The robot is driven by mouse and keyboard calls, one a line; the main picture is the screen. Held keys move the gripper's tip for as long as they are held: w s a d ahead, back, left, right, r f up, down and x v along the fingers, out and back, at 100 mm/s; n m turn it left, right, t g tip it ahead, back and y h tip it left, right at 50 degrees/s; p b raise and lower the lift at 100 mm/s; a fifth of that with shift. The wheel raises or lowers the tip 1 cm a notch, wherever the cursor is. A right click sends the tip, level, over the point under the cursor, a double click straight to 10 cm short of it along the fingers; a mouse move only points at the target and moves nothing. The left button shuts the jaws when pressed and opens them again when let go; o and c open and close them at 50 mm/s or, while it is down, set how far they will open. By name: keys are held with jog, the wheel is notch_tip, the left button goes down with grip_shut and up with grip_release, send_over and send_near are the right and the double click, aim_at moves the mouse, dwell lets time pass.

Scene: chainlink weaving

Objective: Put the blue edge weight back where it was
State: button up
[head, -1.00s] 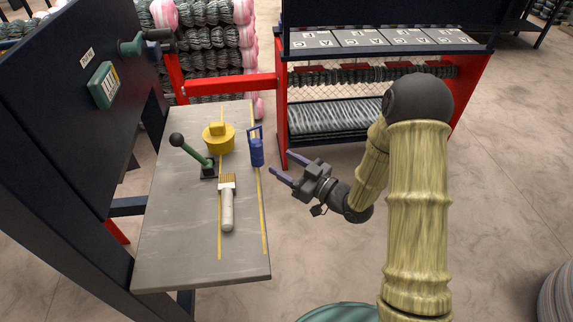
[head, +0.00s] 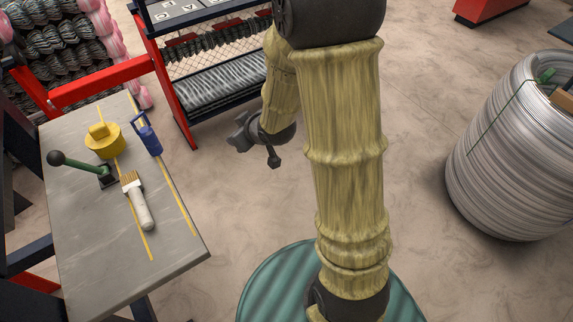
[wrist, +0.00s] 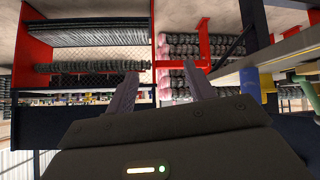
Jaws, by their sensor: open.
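The blue edge weight (head: 149,137), with a loop handle on top, stands on the grey table (head: 180,253) near its right edge, by the right yellow line. In the wrist view it seems to be the small blue shape (wrist: 268,82) at the right. My gripper (head: 240,133) is to the right of the table and apart from the weight; its fingers are hardly visible in the head view. The wrist view shows both fingers (wrist: 160,92) spread apart with nothing between them.
A yellow weight (head: 104,140), a green lever with a black knob (head: 85,166) and a brush (head: 139,200) are on the table. A red-framed rack (head: 205,85) stands behind my arm. A large wire coil (head: 515,150) stands at the right. Open floor lies between.

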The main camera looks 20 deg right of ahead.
jog(key=s+d+r+m+g+h, duration=0.1)
jog(key=s+d+m+g, duration=0.2)
jog(key=s, duration=0.5)
jog(key=s+d+r+m+g+h, duration=0.1)
jog(key=s+d+m+g+h, duration=0.1)
jog(key=s, duration=0.6)
jog(key=shift+s+d+r+m+g, duration=0.15)
jog(key=shift+d+r+m+g, duration=0.15)
jog(key=shift+d+m+g, duration=0.3)
jog(key=shift+o, duration=0.4)
